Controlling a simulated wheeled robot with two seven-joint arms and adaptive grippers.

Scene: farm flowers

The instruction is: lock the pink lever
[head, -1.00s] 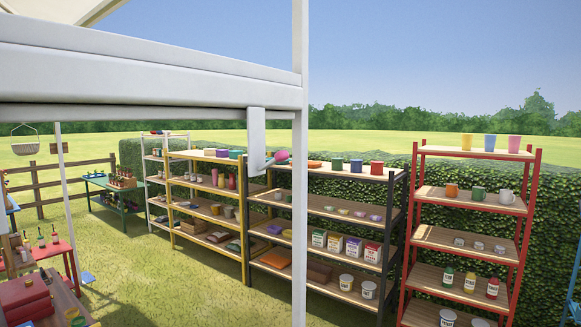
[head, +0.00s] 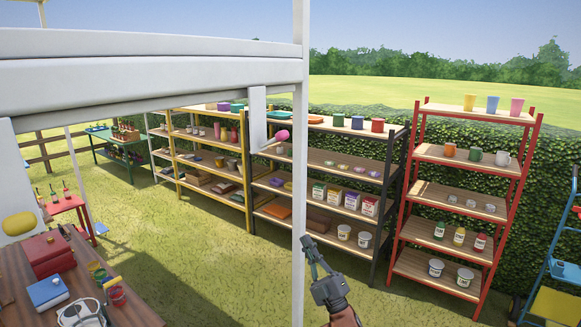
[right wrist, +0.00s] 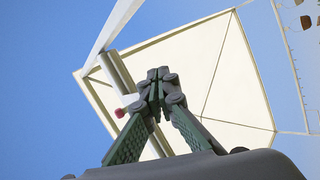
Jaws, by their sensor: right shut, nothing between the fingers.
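The pink lever knob (head: 282,135) sits at the end of a short grey arm on a white bracket under the white horizontal beam (head: 150,70), beside the white post (head: 300,200). The knob also shows small and dark pink in the right wrist view (right wrist: 120,112), left of the fingers. My right gripper (head: 312,248) is low and to the right of the post, well below the knob and apart from it. In the right wrist view its fingertips (right wrist: 158,78) are together with nothing between them. My left gripper does not show.
A wooden table (head: 130,300) with a red box and a blue box stands at the lower left. Black (head: 392,180) and red (head: 410,185) shelving units with pots and cups stand behind. A blue cart (head: 560,270) is at the right edge. Open grass lies between.

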